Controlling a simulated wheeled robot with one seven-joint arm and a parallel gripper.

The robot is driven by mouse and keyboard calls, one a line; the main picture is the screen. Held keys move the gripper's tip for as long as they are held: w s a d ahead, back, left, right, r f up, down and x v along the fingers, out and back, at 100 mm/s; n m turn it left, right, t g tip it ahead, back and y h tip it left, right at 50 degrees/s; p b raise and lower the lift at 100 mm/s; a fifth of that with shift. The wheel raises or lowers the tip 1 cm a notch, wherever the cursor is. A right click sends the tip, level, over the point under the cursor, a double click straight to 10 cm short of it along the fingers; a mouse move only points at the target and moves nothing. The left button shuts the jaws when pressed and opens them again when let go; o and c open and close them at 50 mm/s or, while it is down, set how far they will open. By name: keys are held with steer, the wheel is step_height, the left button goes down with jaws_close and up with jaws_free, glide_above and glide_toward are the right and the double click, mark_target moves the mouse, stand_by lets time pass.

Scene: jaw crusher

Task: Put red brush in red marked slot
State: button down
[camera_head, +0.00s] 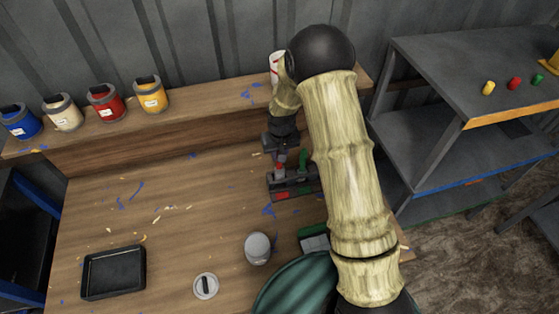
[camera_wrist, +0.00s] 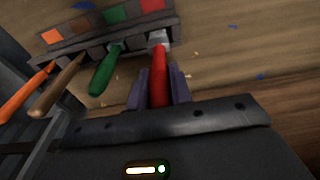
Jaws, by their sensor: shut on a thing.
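My gripper (camera_wrist: 160,88) is shut on the red brush (camera_wrist: 158,70), holding it by its red handle between the two fingers. The brush's metal end (camera_wrist: 159,40) points at the dark rack (camera_wrist: 68,49), at the slot beside the red mark (camera_wrist: 152,5). I cannot tell how deep the tip sits in the slot. Green (camera_wrist: 105,72), brown (camera_wrist: 62,85) and orange (camera_wrist: 30,90) brushes are at the rack's other slots. In the head view my gripper (camera_head: 281,156) is above the left end of the rack (camera_head: 272,183), near its red mark (camera_head: 282,196).
The wooden workbench (camera_head: 165,225) holds a black tray (camera_head: 113,272), a grey cup (camera_head: 257,248) and a round lid (camera_head: 206,286). Several paint cans (camera_head: 106,103) stand on the back ledge. A metal shelf (camera_head: 440,65) is at right.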

steer(key=shift+f+p, duration=0.7)
steer(key=shift+f, duration=1.4)
steer(key=shift+f, duration=0.15)
steer(key=c, duration=1.3)
jaws_free()
steer(key=shift+o, duration=0.2)
step_height(320, 180, up, 12)
steer(key=s+b, duration=0.1)
steer(key=b, duration=0.3)
steer(key=shift+s, duration=0.25)
steer(key=shift+d, duration=0.15)
